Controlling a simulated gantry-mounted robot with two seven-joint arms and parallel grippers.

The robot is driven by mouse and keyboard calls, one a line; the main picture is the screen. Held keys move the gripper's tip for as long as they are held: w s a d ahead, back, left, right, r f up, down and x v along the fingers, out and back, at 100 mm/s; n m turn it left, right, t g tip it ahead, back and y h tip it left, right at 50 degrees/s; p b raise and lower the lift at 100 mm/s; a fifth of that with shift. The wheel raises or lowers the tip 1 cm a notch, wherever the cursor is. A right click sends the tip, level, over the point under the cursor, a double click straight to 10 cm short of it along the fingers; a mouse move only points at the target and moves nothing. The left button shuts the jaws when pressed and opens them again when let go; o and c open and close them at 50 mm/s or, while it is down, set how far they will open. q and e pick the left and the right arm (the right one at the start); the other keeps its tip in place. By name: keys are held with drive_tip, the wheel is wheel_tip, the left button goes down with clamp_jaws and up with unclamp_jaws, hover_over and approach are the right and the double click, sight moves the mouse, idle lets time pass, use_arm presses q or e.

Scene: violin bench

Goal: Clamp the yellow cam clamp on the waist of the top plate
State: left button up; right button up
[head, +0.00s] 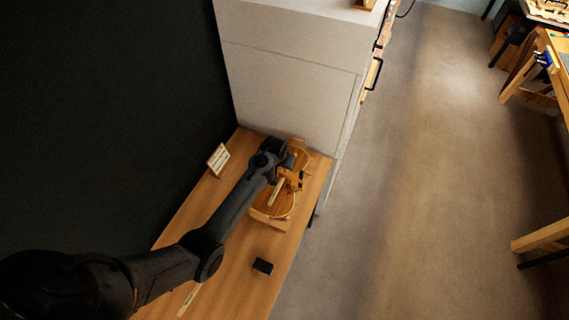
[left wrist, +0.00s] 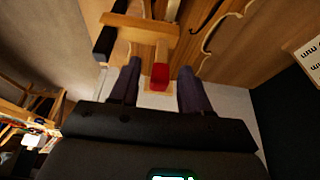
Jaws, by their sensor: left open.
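A violin body with a pale wooden plate and curved ribs (head: 269,209) lies on the bench; it also shows close up in the left wrist view, with an f-shaped hole. A light-wood, yellowish clamp (left wrist: 140,29) with a crossbar and a dark end block sits over the plate near its waist. A red block (left wrist: 160,76) shows at the near end of the clamp's bar. My left gripper (left wrist: 159,68) is open, with one finger on each side of the red block and visible gaps. Whether the clamp is tight cannot be told. My right gripper is not in view.
The wooden bench (head: 235,255) runs along a dark wall. A small black box (head: 263,266) lies near its front edge, and a card with printed rows (head: 218,160) stands at the back. A white cabinet (head: 290,80) closes off the far end. Open floor lies to the right.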

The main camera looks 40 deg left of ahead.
use_arm(q)
clamp_jaws()
idle(0.3)
